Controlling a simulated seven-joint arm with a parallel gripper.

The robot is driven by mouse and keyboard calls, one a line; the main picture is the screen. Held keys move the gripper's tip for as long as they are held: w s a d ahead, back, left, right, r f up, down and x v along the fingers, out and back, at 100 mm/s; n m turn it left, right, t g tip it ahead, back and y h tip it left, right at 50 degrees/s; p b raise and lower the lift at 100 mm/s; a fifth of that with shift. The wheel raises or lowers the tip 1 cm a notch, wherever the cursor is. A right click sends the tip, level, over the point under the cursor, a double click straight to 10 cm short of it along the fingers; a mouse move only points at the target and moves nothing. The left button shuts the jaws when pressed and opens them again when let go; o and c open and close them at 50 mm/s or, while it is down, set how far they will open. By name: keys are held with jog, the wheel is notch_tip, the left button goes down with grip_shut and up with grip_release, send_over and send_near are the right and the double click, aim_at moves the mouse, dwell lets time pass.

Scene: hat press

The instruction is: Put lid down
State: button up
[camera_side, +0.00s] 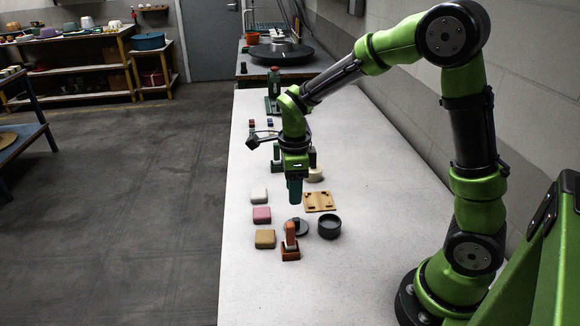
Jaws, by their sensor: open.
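The lid appears to be a flat dark grey disc (300,226), lying on the white table (370,270) in the front-middle. A dark round open container (329,226) stands just to its right, apart from or nearly touching it. My gripper (295,200) points straight down above the table, a little behind the disc in the picture. It is open and I see nothing held in it. The gap between the fingers is too small to make out from this side. The disc's left part is hidden by an orange upright piece.
The orange-brown piece (290,246) stands in front of the disc. A wooden board (320,201) lies behind the container. The table's right side is clear.

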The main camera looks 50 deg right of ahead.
jog(key=s+a+r+n+t+y, duration=0.1)
jog(key=s+a+r+n+t, duration=0.1)
jog(key=s+r+n, duration=0.5)
jog(key=s+a+r+n+t+y, duration=0.1)
jog(key=s+a+r+n+t, duration=0.2)
jog(key=n, duration=1.3)
jog(key=s+r+t, duration=0.2)
jog(key=s+r, duration=0.1)
jog(key=r, duration=0.1)
jog(key=shift+s, duration=0.4)
